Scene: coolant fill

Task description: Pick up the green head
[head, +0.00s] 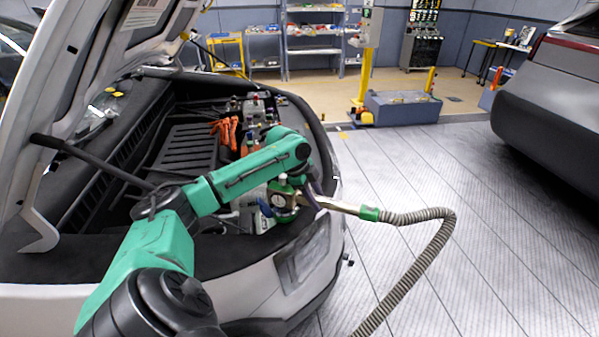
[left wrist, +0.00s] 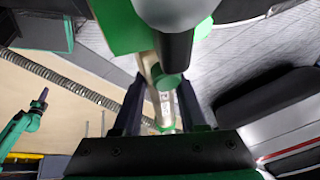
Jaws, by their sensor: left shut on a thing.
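The green head (head: 285,187) has a green top, a round metal body and a silver tube (head: 343,206) that runs right to a green collar (head: 369,213). It is at the car's front edge, by the open engine bay. My left gripper (head: 297,200) is at the head, partly hidden behind my wrist. In the left wrist view, the left gripper's dark fingers (left wrist: 160,105) are on both sides of the silver tube and shut on the head (left wrist: 172,82). A teal arm, seemingly my right, shows small at the left there; its jaws are too small to read.
A grey corrugated hose (head: 440,245) runs from the collar down to the floor. The raised hood (head: 90,65) and its strut stand at the left. Orange connectors (head: 226,130) lie in the engine bay. Another car (head: 550,95) stands at the right, with clear floor between.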

